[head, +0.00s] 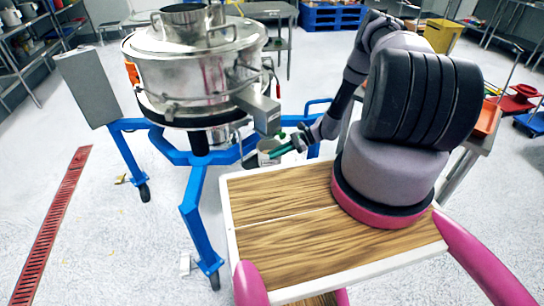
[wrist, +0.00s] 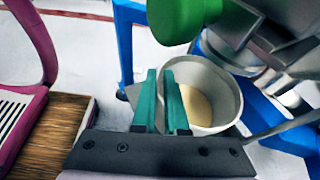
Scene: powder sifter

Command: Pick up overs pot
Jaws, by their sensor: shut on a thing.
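The overs pot (wrist: 222,88) is a light grey round pot with pale beige powder in it. In the wrist view it is right of centre, roughly upright. My gripper (wrist: 161,76) has teal fingers, shut on the pot's near-left wall, one finger on each side of the rim. In the head view the pot (head: 266,158) shows small below the sifter's outlet spout (head: 262,110), and my gripper (head: 272,154) reaches it from the right. The fingers hide part of the pot. I cannot tell whether its base rests on a support.
The steel sifter (head: 200,70) stands on a blue wheeled frame (head: 195,200), with legs close around the pot. A green object (wrist: 185,18) and metal parts hang close above the pot. My wooden-topped base (head: 285,235) is in front.

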